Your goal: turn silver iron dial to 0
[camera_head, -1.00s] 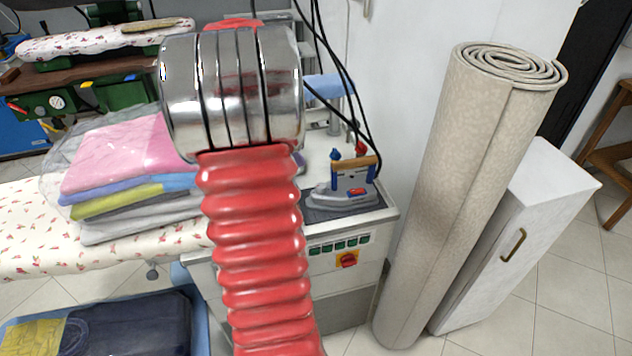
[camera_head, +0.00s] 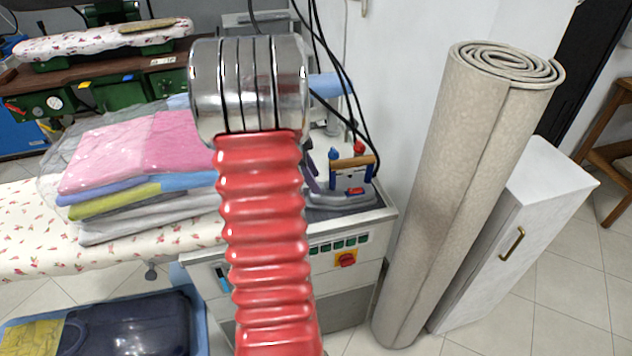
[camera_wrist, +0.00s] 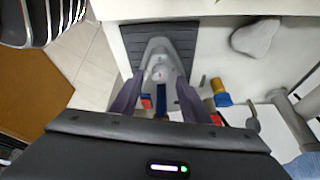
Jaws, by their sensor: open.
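My gripper (camera_wrist: 160,76) is open, with one dark finger on each side of the iron's body and nothing held. A small round reddish mark, possibly the dial, shows between the fingertips; its setting is unreadable. In the head view one finger shows left of the iron; my arm hides the rest.
Folded clothes (camera_head: 140,185) lie on the flowered board at left. Black cables (camera_head: 342,75) hang behind the iron. A rolled carpet (camera_head: 455,190) stands to the right, beside a white cabinet (camera_head: 510,235). The unit's front panel has a red knob (camera_head: 346,260).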

